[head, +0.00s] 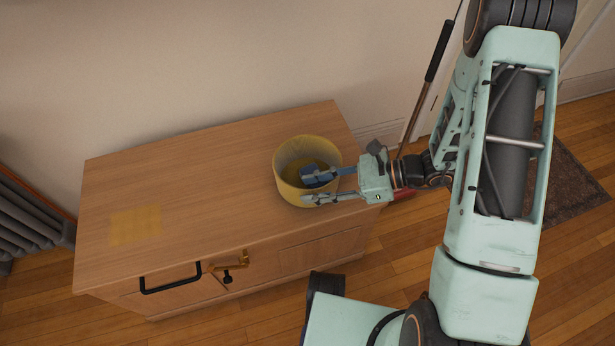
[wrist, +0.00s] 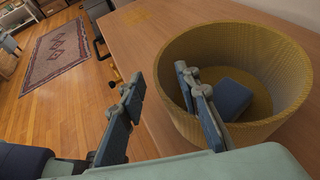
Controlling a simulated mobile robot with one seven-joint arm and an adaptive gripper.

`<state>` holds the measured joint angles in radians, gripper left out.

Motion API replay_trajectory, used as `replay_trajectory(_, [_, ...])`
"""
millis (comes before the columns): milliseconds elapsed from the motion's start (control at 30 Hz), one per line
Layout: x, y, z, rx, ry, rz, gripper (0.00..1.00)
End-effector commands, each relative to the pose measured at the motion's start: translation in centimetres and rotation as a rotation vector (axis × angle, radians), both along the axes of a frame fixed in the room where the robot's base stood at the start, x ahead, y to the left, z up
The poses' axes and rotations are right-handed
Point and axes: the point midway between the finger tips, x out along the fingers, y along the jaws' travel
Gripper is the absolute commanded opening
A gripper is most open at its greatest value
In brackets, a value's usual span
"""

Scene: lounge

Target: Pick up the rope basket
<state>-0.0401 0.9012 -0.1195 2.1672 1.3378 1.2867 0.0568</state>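The rope basket (head: 296,150) is a round, yellowish, open-topped tub standing upright near the right end of the wooden cabinet top (head: 200,190). It fills the right of the wrist view (wrist: 272,130), with a dark blue block (wrist: 232,98) lying inside. My gripper (head: 308,189) comes in from the right in the head view. Its fingers are spread, as the wrist view also shows (wrist: 160,76). One finger reaches over the rim into the basket and the other is outside, with the basket's wall between them. Whether the inner finger touches the wall is unclear.
A black bar handle (head: 170,282) and a brass-coloured fitting (head: 228,268) stick out from the cabinet front. A flat yellowish square (head: 135,226) lies on the top's left part. The middle of the top is clear. A radiator (head: 30,220) stands at the left.

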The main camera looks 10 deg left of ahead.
Motion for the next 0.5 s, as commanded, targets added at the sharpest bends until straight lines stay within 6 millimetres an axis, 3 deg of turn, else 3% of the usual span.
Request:
replay_trajectory(133, [-0.3,1.7,-0.9,0.000,0.000,0.002,0.30])
replay_trajectory(400, [-0.3,2.0,-0.8,0.000,0.000,-0.001,0.30])
replay_trajectory(500, [-0.3,2.0,-0.8,0.000,0.000,-0.001,0.21])
